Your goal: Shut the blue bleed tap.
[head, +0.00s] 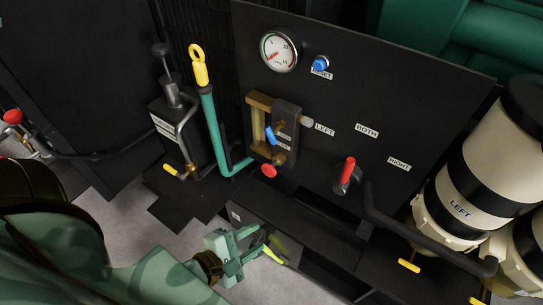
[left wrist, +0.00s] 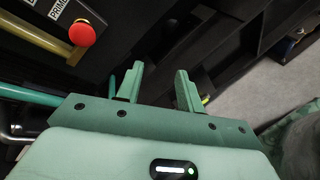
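A small blue lever (head: 270,136), which looks like the blue bleed tap, sits on the dark block with brass pipework (head: 285,118) on the black panel. It is tilted, its upper end leaning left; whether the tap is open or shut cannot be told. My left gripper (head: 262,243) is below the panel, well under the lever and apart from it. Its two green fingers (left wrist: 158,85) are apart with nothing between them in the left wrist view. The blue lever does not show in the left wrist view. My right gripper is not in view.
A red knob (head: 269,171) sits below the lever; it also shows in the left wrist view (left wrist: 82,33). A round blue button (head: 320,64) is beside the gauge (head: 278,51).

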